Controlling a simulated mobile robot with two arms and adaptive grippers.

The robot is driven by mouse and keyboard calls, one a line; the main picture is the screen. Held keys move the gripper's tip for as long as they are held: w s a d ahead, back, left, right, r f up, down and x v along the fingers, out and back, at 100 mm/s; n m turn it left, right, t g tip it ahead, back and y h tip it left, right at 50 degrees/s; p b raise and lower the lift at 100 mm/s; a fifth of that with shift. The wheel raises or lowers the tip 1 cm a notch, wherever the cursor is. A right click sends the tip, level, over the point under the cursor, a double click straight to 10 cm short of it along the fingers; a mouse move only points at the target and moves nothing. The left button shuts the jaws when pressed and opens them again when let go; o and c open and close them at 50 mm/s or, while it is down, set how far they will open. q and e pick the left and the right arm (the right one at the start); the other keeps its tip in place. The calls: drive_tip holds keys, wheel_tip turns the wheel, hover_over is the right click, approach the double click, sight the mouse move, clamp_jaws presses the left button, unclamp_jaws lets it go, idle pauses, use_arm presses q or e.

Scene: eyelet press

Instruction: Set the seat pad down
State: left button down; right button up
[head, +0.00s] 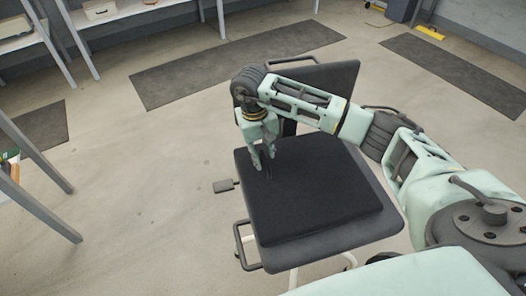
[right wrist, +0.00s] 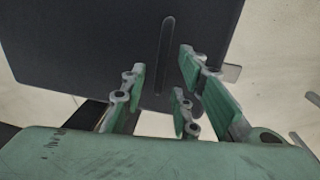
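The seat pad (head: 320,205) is a black, square, flat cushion. It lies flat on the grey seat of the office chair (head: 335,238), roughly lined up with it. My right gripper (head: 262,166) points down over the pad's far left part. In the right wrist view its fingers (right wrist: 160,88) are apart with a gap between them, and the dark pad (right wrist: 90,45) shows beyond. A thin raised dark strip (right wrist: 166,55) on the pad shows beyond the gap; I cannot tell whether a finger touches it. My left gripper is not in view.
The chair's backrest (head: 335,76) stands behind my right arm. An armrest loop (head: 240,245) and a small lever paddle (head: 223,186) stick out at the left. Dark mats (head: 220,68) lie on the floor, and shelving (head: 130,12) stands at the back left. The floor left of the chair is clear.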

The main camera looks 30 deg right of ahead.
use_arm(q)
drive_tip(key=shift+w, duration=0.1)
use_arm(e)
drive_tip(key=shift+r, duration=0.1)
